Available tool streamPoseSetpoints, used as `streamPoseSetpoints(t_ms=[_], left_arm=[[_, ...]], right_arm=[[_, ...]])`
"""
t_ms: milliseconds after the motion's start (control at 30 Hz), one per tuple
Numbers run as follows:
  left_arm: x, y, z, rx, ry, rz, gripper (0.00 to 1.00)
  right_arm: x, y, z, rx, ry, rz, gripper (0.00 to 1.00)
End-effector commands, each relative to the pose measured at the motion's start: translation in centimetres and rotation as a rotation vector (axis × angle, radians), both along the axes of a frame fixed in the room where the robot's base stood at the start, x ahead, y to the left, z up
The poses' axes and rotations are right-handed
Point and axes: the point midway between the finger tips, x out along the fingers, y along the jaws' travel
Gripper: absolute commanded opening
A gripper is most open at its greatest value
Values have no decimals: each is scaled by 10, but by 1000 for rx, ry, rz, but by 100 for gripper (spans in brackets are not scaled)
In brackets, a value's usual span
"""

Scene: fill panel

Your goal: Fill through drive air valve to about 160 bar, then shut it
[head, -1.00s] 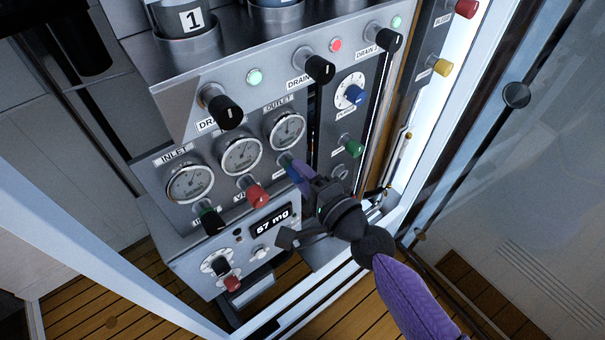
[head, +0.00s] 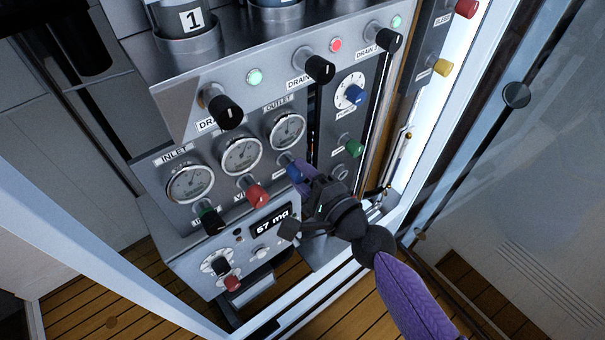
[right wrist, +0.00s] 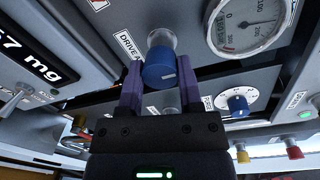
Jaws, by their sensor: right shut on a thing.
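The blue drive air valve knob (head: 292,169) is on the panel's lower right, below the outlet gauge (head: 288,130). In the right wrist view the blue knob (right wrist: 159,72) sits between the purple fingers of my right gripper (right wrist: 162,80), beside a label starting "DRIVE". My right gripper (head: 303,177) is shut on this knob and hides part of it in the head view. The outlet gauge (right wrist: 246,24) shows close up in the wrist view, its needle right of centre; I cannot read an exact pressure. My left gripper is not in view.
A red knob (head: 257,195) and a green knob (head: 353,147) are close to my right gripper. Black drain knobs (head: 321,68) stick out above. A white frame post (head: 437,150) stands right of the panel.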

Motion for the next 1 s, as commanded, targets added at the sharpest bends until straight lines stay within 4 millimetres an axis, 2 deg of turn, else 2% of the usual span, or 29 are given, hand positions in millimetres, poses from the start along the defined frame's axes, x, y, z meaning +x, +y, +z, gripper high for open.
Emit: streamPoseSetpoints(t_ms=[33,200,533,833,1000], left_arm=[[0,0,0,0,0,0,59],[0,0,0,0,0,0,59],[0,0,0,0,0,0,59],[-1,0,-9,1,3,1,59],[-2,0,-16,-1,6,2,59]], right_arm=[[0,0,-1,0,4,0,47],[0,0,-1,0,2,0,81],[-5,-4,-1,-1,1,-1,81],[-59,-43,-1,-4,4,2,81],[-78,-57,2,-1,3,0,81]])
